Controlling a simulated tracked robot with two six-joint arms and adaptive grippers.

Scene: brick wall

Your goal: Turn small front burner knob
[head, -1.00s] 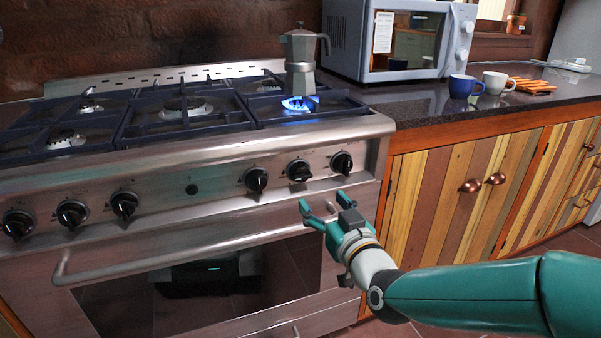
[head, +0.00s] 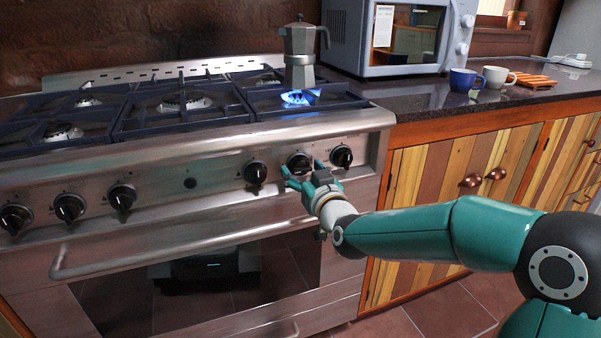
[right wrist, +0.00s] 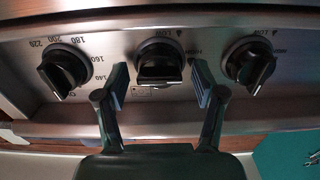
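The stove front (head: 221,185) carries a row of black knobs. My right gripper (head: 304,169) is at the second knob from the right (head: 299,160). In the right wrist view this knob (right wrist: 159,64) sits between the two open fingers of the gripper (right wrist: 160,82), with a gap on each side. The knob's grip bar lies level. A neighbouring knob (right wrist: 250,62) is to the right and a numbered dial (right wrist: 64,68) to the left. I cannot read which knob is for the small front burner. My left gripper is not in view.
A moka pot (head: 299,58) stands on the hob over a blue flame (head: 299,97). The oven handle (head: 180,239) juts out below the knobs. A microwave (head: 395,40), blue mug (head: 465,81) and white mug (head: 497,77) stand on the right counter.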

